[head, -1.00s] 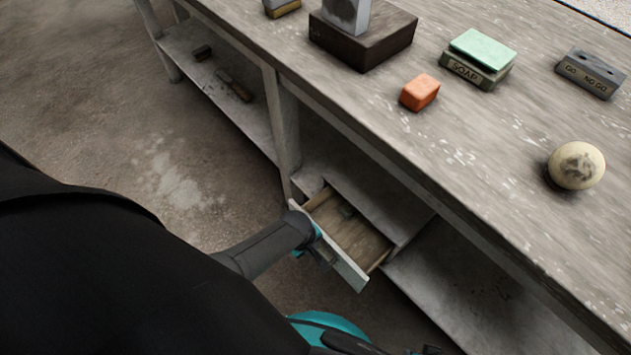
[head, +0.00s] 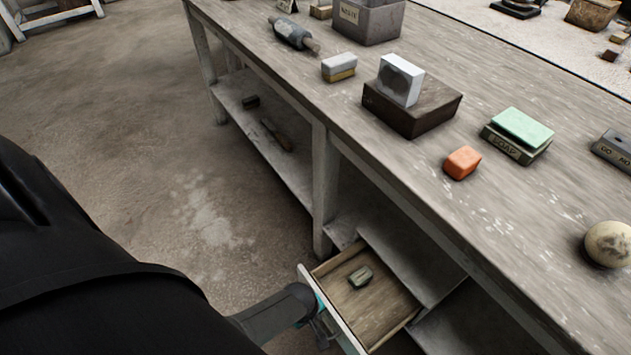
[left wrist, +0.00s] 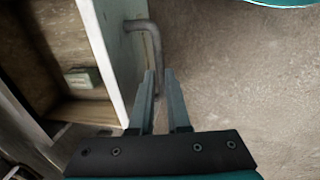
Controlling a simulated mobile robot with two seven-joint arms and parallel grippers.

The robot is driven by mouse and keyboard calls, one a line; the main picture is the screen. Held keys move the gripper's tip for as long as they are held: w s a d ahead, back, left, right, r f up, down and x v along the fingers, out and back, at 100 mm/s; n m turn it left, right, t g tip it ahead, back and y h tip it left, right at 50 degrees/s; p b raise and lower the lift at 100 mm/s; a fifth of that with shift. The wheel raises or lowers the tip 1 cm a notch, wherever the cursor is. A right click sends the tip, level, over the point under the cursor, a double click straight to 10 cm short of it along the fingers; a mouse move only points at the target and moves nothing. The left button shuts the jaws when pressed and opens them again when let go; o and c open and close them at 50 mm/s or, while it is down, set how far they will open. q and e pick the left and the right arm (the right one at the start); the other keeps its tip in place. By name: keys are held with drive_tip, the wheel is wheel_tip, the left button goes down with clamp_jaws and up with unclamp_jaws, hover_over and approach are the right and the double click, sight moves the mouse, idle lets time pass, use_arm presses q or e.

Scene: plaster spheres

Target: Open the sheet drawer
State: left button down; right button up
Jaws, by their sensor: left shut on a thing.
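The sheet drawer (head: 340,316) is under the workbench and stands well open, with its wooden inside showing. A small grey-green block (head: 361,277) lies in it; it also shows in the left wrist view (left wrist: 83,78). My left gripper (head: 322,326) is at the drawer's front, partly hidden by my arm in the head view. In the left wrist view its two fingers (left wrist: 159,76) are shut on the bent metal handle (left wrist: 152,40) on the outside of the drawer front (left wrist: 103,50). My right gripper is not in view.
The workbench top (head: 400,160) carries an orange block (head: 462,162), a green soap block (head: 522,128), a dark box (head: 412,108) with a pale block on it and a plaster sphere (head: 610,244). A lower shelf (head: 270,135) holds small items. The floor (head: 150,130) in front is clear.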

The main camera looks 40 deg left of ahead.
use_arm(q)
drive_tip(key=shift+s, duration=0.35)
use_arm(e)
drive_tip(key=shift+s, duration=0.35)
use_arm(q)
drive_tip(key=c, duration=0.9)
unclamp_jaws()
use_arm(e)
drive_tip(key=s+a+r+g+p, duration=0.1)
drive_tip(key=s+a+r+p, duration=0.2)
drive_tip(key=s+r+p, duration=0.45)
use_arm(q)
drive_tip(key=shift+s+a+r+p, duration=0.2)
drive_tip(key=shift+s+r+p, duration=0.2)
drive_tip(key=shift+r+p, duration=1.6)
drive_tip(key=shift+s+a+r+p, duration=0.15)
drive_tip(key=shift+s+r+p, duration=0.55)
drive_tip(key=shift+r, duration=2.3)
drive_tip(key=shift+s+a+r+p, duration=0.1)
drive_tip(key=shift+a+r+p, duration=0.1)
drive_tip(key=shift+r+p, duration=1.95)
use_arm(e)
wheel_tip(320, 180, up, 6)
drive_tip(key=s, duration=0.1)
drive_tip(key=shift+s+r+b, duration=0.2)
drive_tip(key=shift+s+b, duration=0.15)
use_arm(q)
drive_tip(key=shift+r, duration=0.3)
